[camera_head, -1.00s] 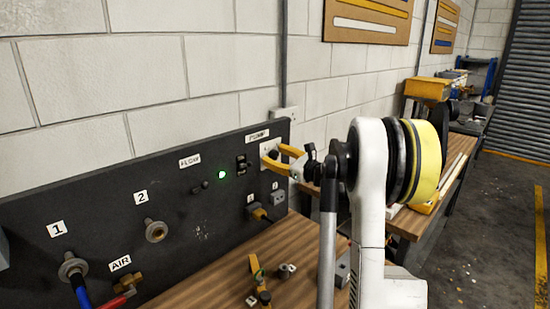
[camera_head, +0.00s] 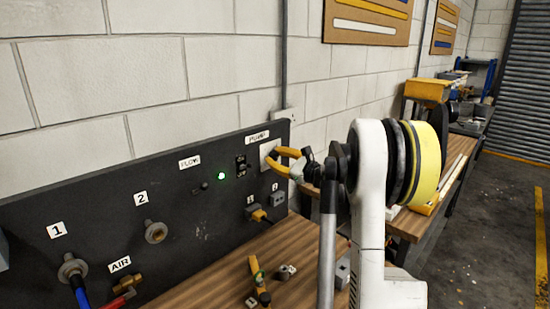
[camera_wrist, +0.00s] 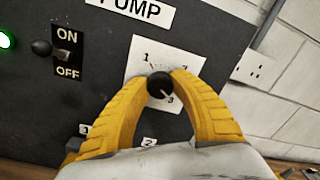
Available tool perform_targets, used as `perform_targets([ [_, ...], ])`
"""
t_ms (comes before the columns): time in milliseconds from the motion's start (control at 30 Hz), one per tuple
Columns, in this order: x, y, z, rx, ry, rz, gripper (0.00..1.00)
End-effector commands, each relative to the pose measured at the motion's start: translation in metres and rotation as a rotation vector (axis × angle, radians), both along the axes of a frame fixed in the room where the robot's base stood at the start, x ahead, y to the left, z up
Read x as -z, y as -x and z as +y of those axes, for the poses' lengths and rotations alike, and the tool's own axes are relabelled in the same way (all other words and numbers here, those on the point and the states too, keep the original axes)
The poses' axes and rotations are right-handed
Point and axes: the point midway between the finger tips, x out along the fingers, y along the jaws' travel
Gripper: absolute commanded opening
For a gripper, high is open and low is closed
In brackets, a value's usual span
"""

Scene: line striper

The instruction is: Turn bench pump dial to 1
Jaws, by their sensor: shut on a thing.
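The pump dial (camera_wrist: 160,85) is a round black knob on a white plate (camera_wrist: 137,71) below the PUMP label (camera_wrist: 140,10) in the wrist view. A 1 is printed at the plate's upper left and a 3 at its lower right. The knob's pale pointer mark faces down and right, towards the 3. Other markings are partly hidden. My gripper (camera_wrist: 160,84) has its yellow fingers shut on the knob's two sides. In the head view my gripper (camera_head: 272,158) is at the plate on the panel's right end, and its fingers hide the knob.
An ON/OFF switch (camera_wrist: 67,48) and a lit green lamp (camera_head: 222,176) are left of the dial. The dark panel (camera_head: 100,205) also carries hose fittings. The wooden bench (camera_head: 220,270) below holds small fittings. A wall socket (camera_wrist: 252,68) is to the right.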

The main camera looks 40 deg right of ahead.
Motion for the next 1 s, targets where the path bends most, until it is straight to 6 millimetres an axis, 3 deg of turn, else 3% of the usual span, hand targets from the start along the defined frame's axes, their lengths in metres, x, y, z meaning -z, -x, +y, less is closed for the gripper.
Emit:
perform_targets([
  [1000,0.0013,-0.0001,0.0009,-0.001,0.952,-0.076,0.00],
])
